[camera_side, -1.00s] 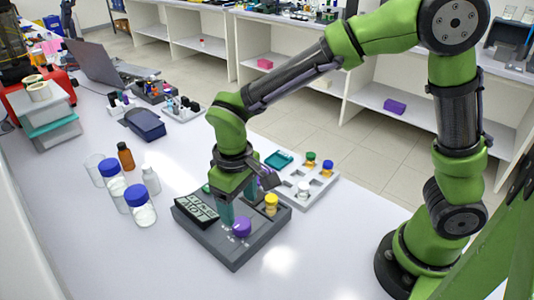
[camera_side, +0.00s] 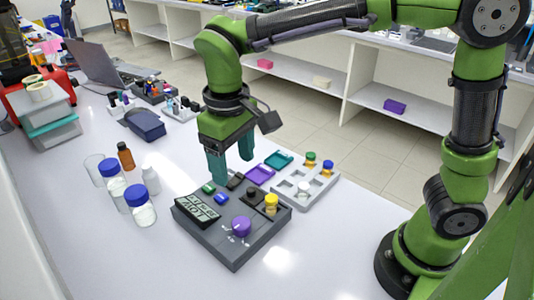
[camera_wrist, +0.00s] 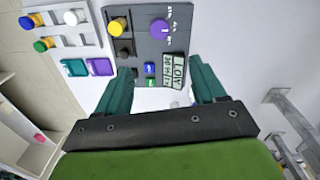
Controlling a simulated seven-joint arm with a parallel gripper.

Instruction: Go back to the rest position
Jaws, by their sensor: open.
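My gripper (camera_side: 232,172) hangs above the back edge of the grey rig (camera_side: 232,252), its two teal fingers apart with nothing between them. The rig has a purple knob (camera_side: 241,226), a display (camera_side: 197,209), a green button (camera_side: 208,188), a blue button (camera_side: 221,199) and a yellow-capped piece (camera_side: 271,203). In the wrist view the open fingers (camera_wrist: 162,75) frame the rig's buttons and display (camera_wrist: 174,70). The display's lettering looks like "LOW", with smaller text beside it.
A light tray (camera_side: 321,190) with capped pieces and teal and purple squares lies right of the rig. Blue-capped bottles (camera_side: 141,213) and a brown bottle (camera_side: 126,157) stand to the left. A laptop (camera_side: 100,67) is farther back. The front table is clear.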

